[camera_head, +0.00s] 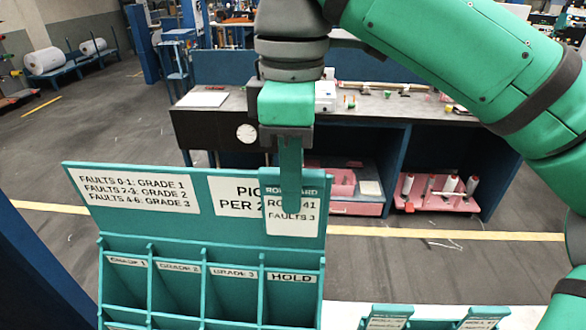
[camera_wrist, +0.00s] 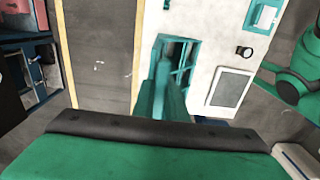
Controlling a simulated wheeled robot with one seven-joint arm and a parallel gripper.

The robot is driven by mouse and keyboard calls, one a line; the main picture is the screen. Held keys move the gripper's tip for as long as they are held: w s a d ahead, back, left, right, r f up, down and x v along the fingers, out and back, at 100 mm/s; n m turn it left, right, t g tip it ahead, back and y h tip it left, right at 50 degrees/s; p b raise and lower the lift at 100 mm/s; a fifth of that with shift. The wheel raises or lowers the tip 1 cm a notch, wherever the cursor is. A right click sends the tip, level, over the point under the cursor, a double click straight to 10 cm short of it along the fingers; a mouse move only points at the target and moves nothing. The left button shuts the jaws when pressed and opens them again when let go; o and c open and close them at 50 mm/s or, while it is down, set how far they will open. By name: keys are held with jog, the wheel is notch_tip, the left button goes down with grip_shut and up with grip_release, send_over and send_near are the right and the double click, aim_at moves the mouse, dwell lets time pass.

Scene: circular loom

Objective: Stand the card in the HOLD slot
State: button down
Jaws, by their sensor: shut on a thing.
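My gripper (camera_head: 289,178) points down and is shut on a white roll card (camera_head: 292,228) marked ROLL 41, FAULTS 3. The card hangs upright in front of the right end of the teal rack's back board (camera_head: 140,208). The HOLD slot (camera_head: 291,277) is the rightmost of the rack's labelled compartments. The card's lower edge is above the HOLD label, apart from it in the picture. The card's depth relative to the slot is hard to tell. In the wrist view, my fingers (camera_wrist: 172,88) reach over the rack; the card's face cannot be made out.
GRADE 1, GRADE 2 and GRADE 3 compartments (camera_head: 178,268) lie left of HOLD, with thin dividers between. Smaller teal holders with labels (camera_head: 388,321) stand at the lower right on a white surface. A dark workbench (camera_head: 390,106) stands behind, beyond the floor.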

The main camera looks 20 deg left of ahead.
aim_at(292, 235)
jog(key=shift+f, duration=1.4)
jog(key=shift+f, duration=0.1)
jog(key=shift+f, duration=0.1)
jog(key=shift+s+f, duration=0.15)
jog(key=shift+f, duration=0.15)
jog(key=shift+f, duration=0.7)
jog(key=shift+f, duration=2.1)
jog(key=c, duration=1.7)
grip_release()
